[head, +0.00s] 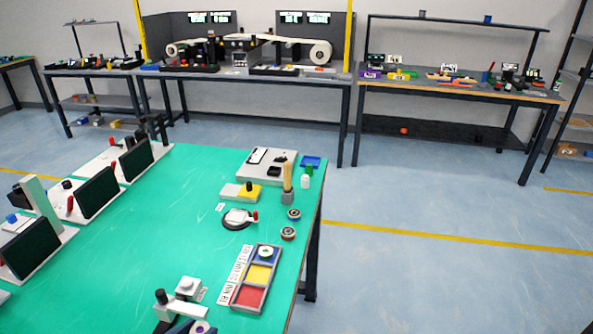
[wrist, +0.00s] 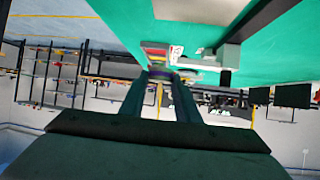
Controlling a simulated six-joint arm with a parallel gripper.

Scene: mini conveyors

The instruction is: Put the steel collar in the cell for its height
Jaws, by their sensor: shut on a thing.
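The steel collar (head: 201,328), a small ring with a purple band, shows at the bottom edge of the head view, partly cut off. In the wrist view, my gripper (wrist: 159,82) has its two fingers shut on the collar (wrist: 160,72) at their tips. The three-cell tray (head: 235,307) stands further right on the green table, apart from the collar. Its cells are blue at the back, yellow (head: 259,274) in the middle and red (head: 248,296) in front. A pale ring (head: 265,252) lies in the blue cell. The yellow and red cells look empty.
White label cards (head: 236,272) lie along the tray's left side. A pale block device (head: 188,288) with a black knob stands near the collar. Two banded rings (head: 294,214) (head: 288,233) lie behind the tray near the table's right edge. The middle of the green table is clear.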

